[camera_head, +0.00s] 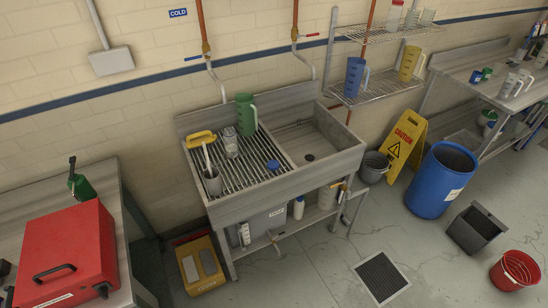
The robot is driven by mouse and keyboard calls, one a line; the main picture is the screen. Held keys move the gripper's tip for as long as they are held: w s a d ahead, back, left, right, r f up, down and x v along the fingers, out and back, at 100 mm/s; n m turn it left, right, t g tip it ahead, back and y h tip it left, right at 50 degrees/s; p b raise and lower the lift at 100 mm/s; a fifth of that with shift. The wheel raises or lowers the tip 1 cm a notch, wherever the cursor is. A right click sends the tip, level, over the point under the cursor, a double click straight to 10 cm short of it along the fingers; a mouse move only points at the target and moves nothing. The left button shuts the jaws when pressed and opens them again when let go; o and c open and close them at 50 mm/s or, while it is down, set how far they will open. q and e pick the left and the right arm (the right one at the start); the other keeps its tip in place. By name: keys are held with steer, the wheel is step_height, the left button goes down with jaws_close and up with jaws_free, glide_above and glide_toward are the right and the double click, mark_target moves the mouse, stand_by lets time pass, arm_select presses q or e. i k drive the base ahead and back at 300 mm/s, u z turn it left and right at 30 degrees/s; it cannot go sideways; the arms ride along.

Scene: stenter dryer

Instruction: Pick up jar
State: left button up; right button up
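A clear jar (231,142) stands upright on the slatted draining rack (249,181) of the metal sink unit. A blue lid-like round piece (273,165) lies on the rack to the right of and nearer than the jar. A green jug (245,114) stands just behind the jar. A grey cup (212,182) with a yellow-handled brush (202,139) in it stands to the front left of the jar. Neither of my grippers is in view.
The empty basin (318,139) is right of the rack. A red case (68,253) sits on the left bench. A yellow box (201,264), floor drain (381,277), blue barrel (441,180), caution sign (404,146), dark bin (475,230) and red bucket (515,271) stand around the floor.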

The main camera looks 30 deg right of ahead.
mark_target(229, 136)
steer(key=z, duration=0.2)
steer(key=k, duration=0.6)
steer(key=z, duration=1.2)
steer(key=i, duration=1.3)
steer(key=u, duration=0.5)
